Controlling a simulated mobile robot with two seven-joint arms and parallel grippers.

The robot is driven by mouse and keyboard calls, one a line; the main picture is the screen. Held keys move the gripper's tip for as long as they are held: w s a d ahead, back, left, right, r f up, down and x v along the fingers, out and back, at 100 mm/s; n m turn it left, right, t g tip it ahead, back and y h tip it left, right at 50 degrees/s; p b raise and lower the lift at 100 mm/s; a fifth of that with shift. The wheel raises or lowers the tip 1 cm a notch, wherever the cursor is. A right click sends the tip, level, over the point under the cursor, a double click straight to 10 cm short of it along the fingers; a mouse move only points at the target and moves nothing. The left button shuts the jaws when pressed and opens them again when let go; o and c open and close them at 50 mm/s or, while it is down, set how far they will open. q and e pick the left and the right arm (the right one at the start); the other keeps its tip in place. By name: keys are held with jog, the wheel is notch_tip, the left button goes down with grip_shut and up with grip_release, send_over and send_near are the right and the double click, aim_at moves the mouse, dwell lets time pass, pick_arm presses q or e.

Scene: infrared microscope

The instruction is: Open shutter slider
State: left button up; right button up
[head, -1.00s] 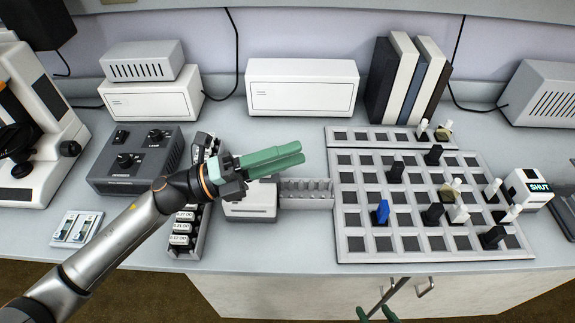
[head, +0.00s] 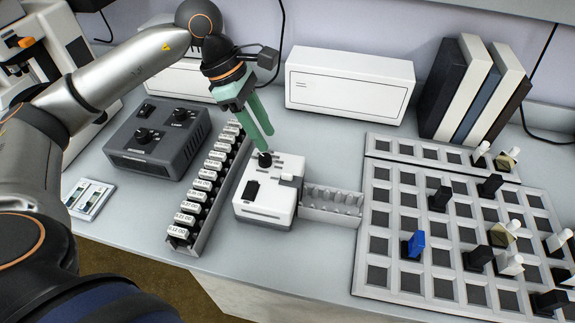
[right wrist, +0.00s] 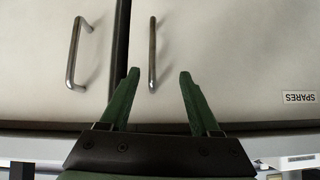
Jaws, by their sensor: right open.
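My left gripper (head: 263,140) points down over a small white box (head: 262,213) in the head view. Its green fingers look a little apart, with nothing seen between them. The fingertips are just above or beside a black knob (head: 265,160) on the box top; I cannot tell whether they touch it. No slider is labelled legibly here. The box marked SHUT is out of view now. My right gripper (right wrist: 159,72) is open and empty before the cabinet doors in the right wrist view.
A rack of labelled vials (head: 205,190) stands left of the box, and a clear-slotted tray (head: 331,205) adjoins its right. A dark control unit (head: 160,135) is further left. A grid board (head: 452,290) with pegs fills the right. Cabinet handles (right wrist: 152,55) are near my right gripper.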

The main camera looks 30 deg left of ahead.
aim_at(287, 173)
pick_arm(q)
jog(key=x, duration=1)
jog(key=shift+d+f, duration=0.2)
jog(key=shift+f, duration=0.1)
grip_shut()
dwell(0.9)
